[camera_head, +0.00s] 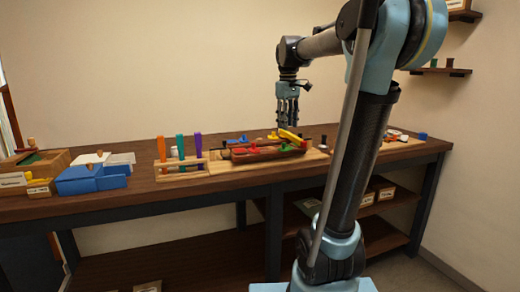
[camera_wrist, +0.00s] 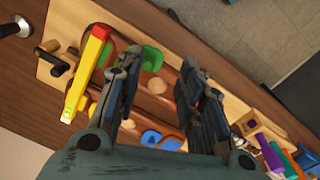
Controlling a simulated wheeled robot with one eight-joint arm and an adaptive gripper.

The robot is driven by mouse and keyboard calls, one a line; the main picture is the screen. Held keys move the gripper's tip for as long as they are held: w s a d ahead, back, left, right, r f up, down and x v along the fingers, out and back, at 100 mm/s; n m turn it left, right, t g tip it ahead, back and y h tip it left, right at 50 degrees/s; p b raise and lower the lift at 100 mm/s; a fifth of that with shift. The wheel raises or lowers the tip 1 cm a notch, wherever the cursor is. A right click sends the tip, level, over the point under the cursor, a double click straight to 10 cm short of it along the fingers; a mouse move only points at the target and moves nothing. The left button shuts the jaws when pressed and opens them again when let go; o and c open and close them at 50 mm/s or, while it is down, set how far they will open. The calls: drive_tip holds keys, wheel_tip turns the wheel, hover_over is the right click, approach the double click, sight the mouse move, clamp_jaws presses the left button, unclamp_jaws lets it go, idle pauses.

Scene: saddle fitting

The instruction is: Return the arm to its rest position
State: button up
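My gripper (camera_head: 288,112) hangs from my arm above the wooden bench (camera_head: 230,191), over the fitting board (camera_head: 219,168). In the wrist view my gripper (camera_wrist: 165,70) has its two fingers well apart, with nothing between them but the board and its parts below. A yellow bar with a red end (camera_wrist: 88,72) lies on the board beside the left finger. It shows as a yellow bar (camera_head: 290,135) below the gripper in the head view. Green, red and blue pieces lie around the board, partly hidden by the fingers.
A wooden rack (camera_head: 180,162) holds orange, teal and purple upright tools left of the board. Blue boxes (camera_head: 92,179) and a wooden box stand further left. Small pieces (camera_head: 402,137) lie at the bench's right end. Wall shelves (camera_head: 440,71) hang upper right. Air above the bench is clear.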

drive_tip(key=s+d+f+m, duration=0.2)
drive_tip(key=s+f+m, duration=0.1)
drive_tip(key=s+f, duration=1)
drive_tip(key=s+d+f+m+t, duration=0.1)
drive_tip(key=s+f+m, duration=0.3)
drive_tip(key=s+f, duration=0.9)
wheel_tip(320, 180, down, 3)
drive_tip(key=shift+s+d+f+t, duration=0.1)
drive_tip(key=shift+s+d+t, duration=0.25)
drive_tip(key=shift+d, duration=0.35)
drive_tip(key=shift+w+f, duration=0.2)
drive_tip(key=shift+w, duration=0.2)
